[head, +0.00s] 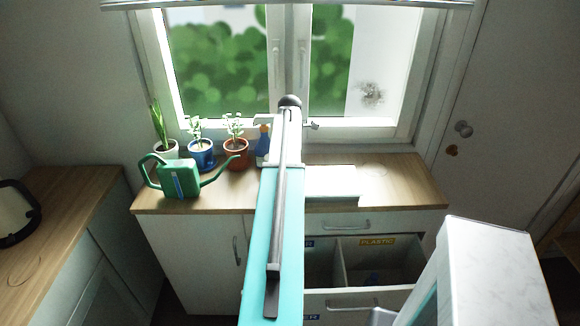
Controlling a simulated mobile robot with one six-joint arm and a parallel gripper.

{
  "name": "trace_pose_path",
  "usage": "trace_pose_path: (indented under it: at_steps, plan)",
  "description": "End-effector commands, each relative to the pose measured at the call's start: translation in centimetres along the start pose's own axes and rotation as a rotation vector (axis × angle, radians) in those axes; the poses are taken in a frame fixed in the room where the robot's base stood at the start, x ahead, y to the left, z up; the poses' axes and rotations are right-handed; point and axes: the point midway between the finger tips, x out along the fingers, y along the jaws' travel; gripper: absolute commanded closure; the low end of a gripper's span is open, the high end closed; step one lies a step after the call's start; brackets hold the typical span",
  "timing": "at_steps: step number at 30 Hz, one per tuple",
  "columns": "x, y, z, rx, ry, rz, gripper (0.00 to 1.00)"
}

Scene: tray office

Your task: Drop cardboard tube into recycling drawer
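No cardboard tube is visible in the head view. The recycling drawer (351,298) stands open in the cabinet under the window. It has a divider between two compartments; the right one carries a yellow PLASTIC label (377,241). Something bluish, unclear, lies inside that right compartment. A blue label ending in "ER" (308,244) shows at the left compartment, partly hidden by my teal arm link. The left compartment's inside is dark and partly covered. I cannot make out my gripper; my arm links fill the centre and lower right.
A green watering can (178,179), several potted plants and a blue spray bottle (263,146) stand on the wooden counter's (405,181) left half. A white flat object (335,183) lies near its front edge. Another counter (75,200) is at left, a door (505,130) at right.

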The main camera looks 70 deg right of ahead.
Motion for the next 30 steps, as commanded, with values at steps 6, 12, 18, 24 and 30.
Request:
trace_pose_path:
  at_steps: [6,12,18,24,30]
  plan:
    - [0.0,0.0,0.0,0.0,0.0,0.0,0.46]
    - [0.0,0.0,0.0,0.0,0.0,0.0,0.8]
    - [0.0,0.0,0.0,-0.001,0.0,0.0,0.93]
    - [-0.1,0.0,0.0,-0.001,0.0,0.0,0.93]
    - [-1.0,0.1,0.0,-0.001,0.0,0.001,0.93]
